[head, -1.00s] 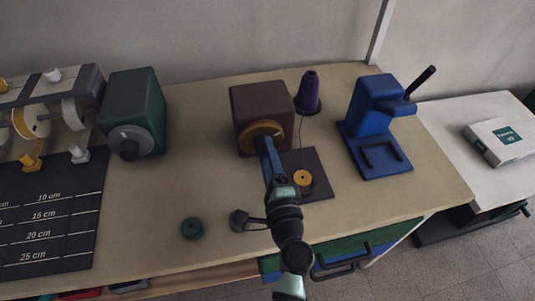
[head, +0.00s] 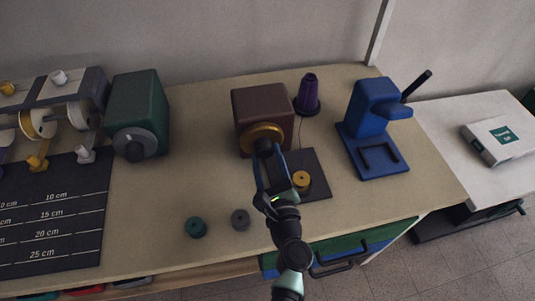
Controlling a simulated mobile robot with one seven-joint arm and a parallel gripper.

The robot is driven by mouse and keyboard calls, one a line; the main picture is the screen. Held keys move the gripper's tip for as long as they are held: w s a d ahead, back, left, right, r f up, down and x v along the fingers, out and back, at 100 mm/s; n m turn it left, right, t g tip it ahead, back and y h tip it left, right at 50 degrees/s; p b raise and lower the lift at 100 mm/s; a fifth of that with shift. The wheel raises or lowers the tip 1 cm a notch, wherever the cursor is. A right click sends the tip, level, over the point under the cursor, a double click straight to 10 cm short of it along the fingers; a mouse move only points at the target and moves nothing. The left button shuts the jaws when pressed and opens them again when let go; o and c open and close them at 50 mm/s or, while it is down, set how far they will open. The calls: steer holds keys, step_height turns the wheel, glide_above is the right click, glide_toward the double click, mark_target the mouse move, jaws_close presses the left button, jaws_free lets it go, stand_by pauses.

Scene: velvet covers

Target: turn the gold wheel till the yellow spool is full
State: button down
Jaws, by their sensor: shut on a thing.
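The gold wheel (head: 256,134) is on the front of a brown box (head: 263,104) near the middle of the bench. A dark knob shows at the wheel's lower front. My gripper (head: 264,155) reaches up from the front and is shut on this knob; its blue fingers partly hide it. The yellow spool (head: 301,179) sits on a dark plate (head: 317,187) to the right of my gripper. A purple thread cone (head: 309,96) stands behind, and a thin thread runs down from it towards the spool. How much thread is on the spool is too small to tell.
A green box with a grey dial (head: 138,115) stands left, a blue press (head: 374,125) right. A ruled dark mat (head: 60,220) covers the far left.

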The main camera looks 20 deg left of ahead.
steer(key=m+p, duration=0.1)
steer(key=m, duration=0.2)
steer(key=shift+m, duration=0.3)
steer(key=shift+s+m+p, duration=0.1)
steer(key=shift+m+p, duration=0.65)
steer(key=shift+m, duration=0.95)
steer(key=shift+f, duration=0.1)
steer(key=shift+c, duration=1.3)
jaws_free()
steer(key=v, duration=1.2)
steer(key=shift+s+d, duration=0.2)
steer(key=shift+s, duration=0.15)
